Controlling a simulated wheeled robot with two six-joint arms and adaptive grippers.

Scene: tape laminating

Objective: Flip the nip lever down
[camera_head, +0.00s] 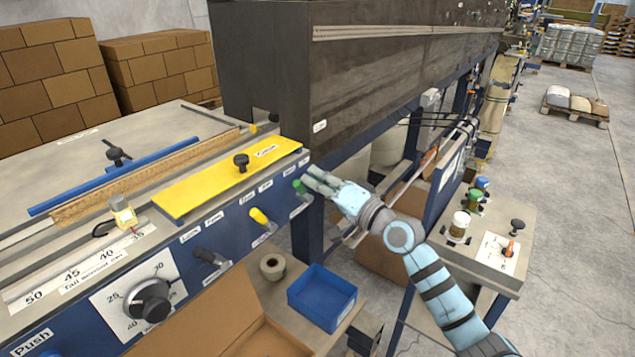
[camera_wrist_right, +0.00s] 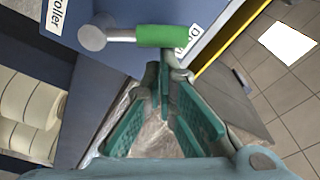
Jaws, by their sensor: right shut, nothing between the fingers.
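Three levers stick out of the blue front panel (camera_head: 232,234) of the machine: one with a green handle (camera_head: 299,186), one yellow (camera_head: 259,215) and one black (camera_head: 205,255). Their labels are too small to tell which is the nip lever. The green handle points up and left in the head view. In the right wrist view, the green handle (camera_wrist_right: 160,36) extends from a grey round pivot (camera_wrist_right: 93,37). My right gripper (camera_head: 310,180) is shut and empty, its fingertips (camera_wrist_right: 165,72) close by the green handle; contact is unclear. My left gripper is out of view.
A yellow plate (camera_head: 215,187) with a black knob lies on the machine top. Below the panel are a blue bin (camera_head: 322,295), a tape roll (camera_head: 272,266) and an open cardboard box (camera_head: 203,318). A small side table (camera_head: 472,252) stands right of my right arm.

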